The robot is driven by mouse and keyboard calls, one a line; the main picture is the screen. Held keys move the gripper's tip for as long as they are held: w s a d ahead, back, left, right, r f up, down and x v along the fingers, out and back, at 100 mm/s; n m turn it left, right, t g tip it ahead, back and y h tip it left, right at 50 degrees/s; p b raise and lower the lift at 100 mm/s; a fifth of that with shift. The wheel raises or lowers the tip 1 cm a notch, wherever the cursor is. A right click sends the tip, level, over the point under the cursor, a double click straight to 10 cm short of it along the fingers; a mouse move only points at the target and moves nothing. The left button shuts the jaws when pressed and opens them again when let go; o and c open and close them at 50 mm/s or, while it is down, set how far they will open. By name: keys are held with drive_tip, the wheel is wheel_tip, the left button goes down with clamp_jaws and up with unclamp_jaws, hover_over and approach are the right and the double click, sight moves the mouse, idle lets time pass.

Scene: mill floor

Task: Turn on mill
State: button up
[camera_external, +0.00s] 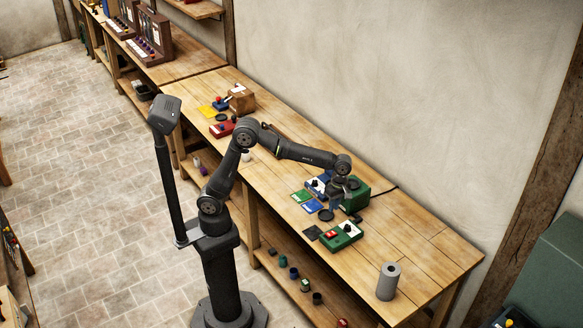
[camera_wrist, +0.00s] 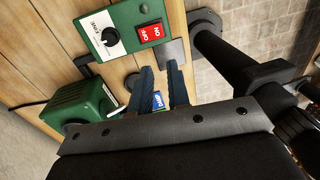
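A green control box (camera_wrist: 121,30) with a pale face lies at the top of the wrist view. It has a black knob (camera_wrist: 111,37) beside a white label and a red switch (camera_wrist: 151,32) with white lettering. The same box (camera_external: 341,237) sits on the bench in the external view. A green machine housing (camera_wrist: 78,108) shows at left in the wrist view and behind my gripper in the external view (camera_external: 378,190). My gripper (camera_wrist: 160,68) is open, with nothing between its dark blue fingers. Its fingertips appear just short of the box, apart from it.
A flat grey plate (camera_wrist: 173,52) lies beside the box. Green and blue cards (camera_external: 303,196) and a dark round dish (camera_external: 326,215) lie near my gripper. A grey cylinder (camera_external: 388,281) stands near the bench's right end, with bare wood around it.

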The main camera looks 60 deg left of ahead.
sight(327, 234)
clamp_jaws()
drive_tip(key=f, duration=0.4)
drive_tip(key=s+f, duration=0.1)
drive_tip(key=f, duration=0.4)
drive_tip(key=s+f, duration=0.1)
drive_tip(key=f, duration=0.3)
drive_tip(key=shift+f, duration=0.4)
drive_tip(key=shift+s+f, duration=0.1)
drive_tip(key=shift+f, duration=0.15)
drive_tip(key=shift+w+r, duration=0.25)
drive_tip(key=shift+w, duration=0.55)
